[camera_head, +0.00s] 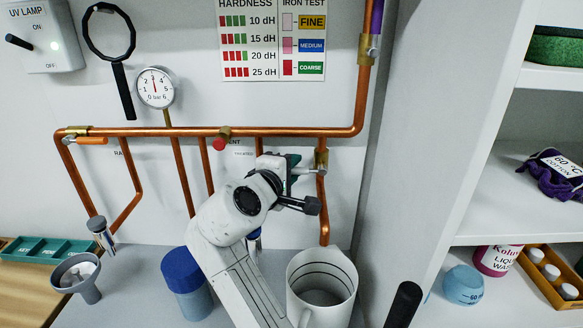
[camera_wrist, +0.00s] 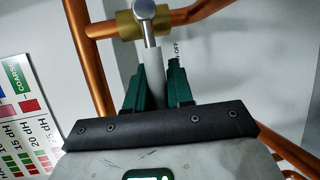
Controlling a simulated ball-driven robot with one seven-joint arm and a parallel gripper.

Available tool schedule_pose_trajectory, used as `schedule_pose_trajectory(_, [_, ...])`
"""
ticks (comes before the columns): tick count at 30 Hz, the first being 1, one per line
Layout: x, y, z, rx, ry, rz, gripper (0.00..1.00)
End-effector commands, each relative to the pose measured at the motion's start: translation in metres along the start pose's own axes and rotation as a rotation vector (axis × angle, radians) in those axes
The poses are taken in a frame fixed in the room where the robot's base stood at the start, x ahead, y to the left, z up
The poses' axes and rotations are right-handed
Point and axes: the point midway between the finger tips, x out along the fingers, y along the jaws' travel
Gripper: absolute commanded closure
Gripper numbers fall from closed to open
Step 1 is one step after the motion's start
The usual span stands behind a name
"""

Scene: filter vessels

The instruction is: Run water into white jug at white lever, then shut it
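The white jug (camera_head: 343,307) stands upright on the counter, its open mouth beneath the end of the right copper outlet pipe (camera_head: 323,215). Dark rings line its inside. No stream shows from the pipe, and I cannot tell whether water is in the jug. The white lever (camera_wrist: 151,68) hangs from a silver stem on a brass valve (camera_wrist: 131,26), which also shows in the head view (camera_head: 321,157). My gripper (camera_wrist: 157,80) has its dark green fingers on either side of the lever, seemingly closed on it. My wrist partly hides the lever in the head view.
A blue-lidded container (camera_head: 186,285) stands left of my arm, and a grey funnel (camera_head: 78,275) farther left. A pressure gauge (camera_head: 155,87) and copper pipes line the wall. A white shelf unit (camera_head: 470,200) bounds the right side.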

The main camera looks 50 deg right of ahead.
Motion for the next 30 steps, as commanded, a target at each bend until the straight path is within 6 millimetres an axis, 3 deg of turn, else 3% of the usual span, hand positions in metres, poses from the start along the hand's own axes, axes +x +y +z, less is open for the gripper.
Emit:
schedule_pose_trajectory(5, [0.000, 0.000, 0.000, 0.000, -0.001, -0.001, 1.00])
schedule_pose_trajectory(21, [0.000, 0.001, 0.000, 0.010, 0.002, -0.006, 1.00])
schedule_pose_trajectory(30, [-0.002, 0.012, 0.002, 0.135, 0.028, -0.057, 1.00])
